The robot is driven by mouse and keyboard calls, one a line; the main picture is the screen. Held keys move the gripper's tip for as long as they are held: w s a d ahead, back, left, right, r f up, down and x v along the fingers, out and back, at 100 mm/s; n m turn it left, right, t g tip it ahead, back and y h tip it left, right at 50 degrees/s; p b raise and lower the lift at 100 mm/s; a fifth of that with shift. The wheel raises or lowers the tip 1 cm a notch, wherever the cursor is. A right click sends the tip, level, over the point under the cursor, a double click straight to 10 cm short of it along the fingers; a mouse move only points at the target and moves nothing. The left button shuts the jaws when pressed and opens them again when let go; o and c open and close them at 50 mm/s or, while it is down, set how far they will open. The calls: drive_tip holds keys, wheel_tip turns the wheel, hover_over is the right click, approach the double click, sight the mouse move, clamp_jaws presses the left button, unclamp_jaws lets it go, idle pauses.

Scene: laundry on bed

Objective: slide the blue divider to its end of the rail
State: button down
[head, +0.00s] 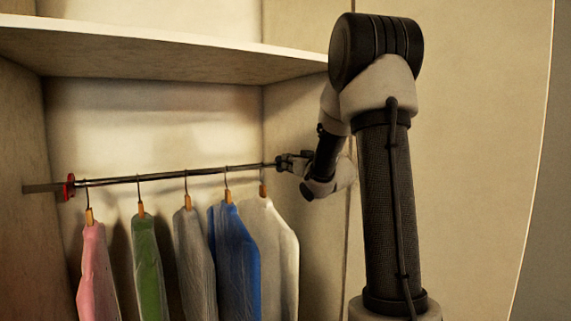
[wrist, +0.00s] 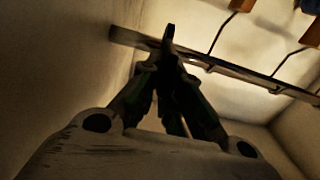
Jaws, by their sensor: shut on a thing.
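The dark rail (head: 200,173) runs across the closet under the shelf. My gripper (head: 283,162) is at the rail's right end, close to the right side wall. In the wrist view its fingertips (wrist: 169,45) are shut together at the rail (wrist: 230,68). The fingers hide most of what they hold, which appears to be the blue divider; no blue shows there. A red divider (head: 69,187) is on the rail near its left end.
Several garments hang on the rail: pink (head: 92,265), green (head: 147,265), grey (head: 193,260), blue (head: 235,255) and white (head: 270,245). The white one hangs just left of my gripper. A shelf (head: 150,50) is above the rail.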

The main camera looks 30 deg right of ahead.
drive_tip(key=c, duration=1.6)
unclamp_jaws()
drive_tip(key=shift+s, duration=0.1)
drive_tip(key=s, duration=1.2)
drive_tip(key=shift+d, duration=0.2)
drive_tip(key=shift+w, duration=0.1)
